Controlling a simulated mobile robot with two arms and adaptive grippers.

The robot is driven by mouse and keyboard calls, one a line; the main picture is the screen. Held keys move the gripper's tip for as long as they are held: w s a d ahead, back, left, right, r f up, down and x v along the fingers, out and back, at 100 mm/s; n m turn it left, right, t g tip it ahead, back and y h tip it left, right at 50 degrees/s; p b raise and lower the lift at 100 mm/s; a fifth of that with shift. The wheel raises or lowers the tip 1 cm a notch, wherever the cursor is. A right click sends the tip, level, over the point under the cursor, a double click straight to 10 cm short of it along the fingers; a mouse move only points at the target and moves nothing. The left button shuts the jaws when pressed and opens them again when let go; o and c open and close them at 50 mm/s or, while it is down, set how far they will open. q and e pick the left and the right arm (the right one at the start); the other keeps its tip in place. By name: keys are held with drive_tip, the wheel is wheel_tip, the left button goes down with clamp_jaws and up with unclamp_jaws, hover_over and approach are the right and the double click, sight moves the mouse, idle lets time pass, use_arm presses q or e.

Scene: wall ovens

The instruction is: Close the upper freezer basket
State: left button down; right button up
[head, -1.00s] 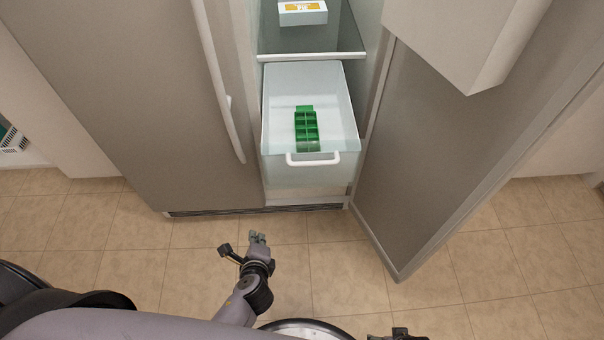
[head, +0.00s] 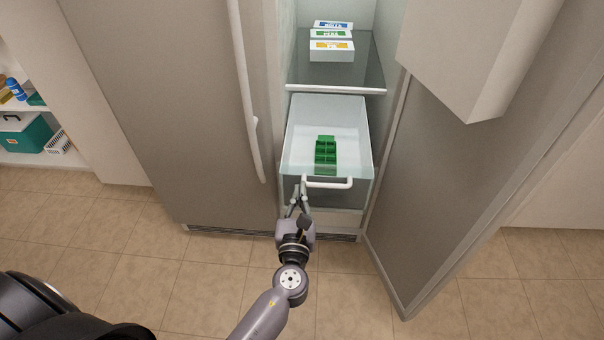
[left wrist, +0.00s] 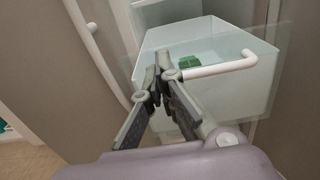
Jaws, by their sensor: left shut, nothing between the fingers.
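The upper freezer basket (head: 349,145) is a clear, pale drawer pulled out of the open freezer, with a green tray (head: 325,156) inside it. A white handle (head: 333,184) runs across its front. My left gripper (head: 302,186) is shut and empty, its fingertips at the left end of that handle. In the left wrist view the fingertips (left wrist: 163,60) overlap the basket's front wall (left wrist: 240,87) near the handle's (left wrist: 220,69) left end. I cannot tell whether they touch it. My right gripper is out of view.
The open freezer door (head: 440,190) stands to the right of the basket, and the closed fridge door (head: 170,110) to the left. A shelf with several boxes (head: 332,50) is above. The tiled floor (head: 215,285) in front is clear.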

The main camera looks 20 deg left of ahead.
sight(302, 166)
use_arm(q)
drive_tip(key=x, duration=0.5)
drive_tip(key=shift+w, duration=0.35)
drive_tip(key=shift+w+a, duration=0.15)
drive_tip(key=shift+w, duration=0.25)
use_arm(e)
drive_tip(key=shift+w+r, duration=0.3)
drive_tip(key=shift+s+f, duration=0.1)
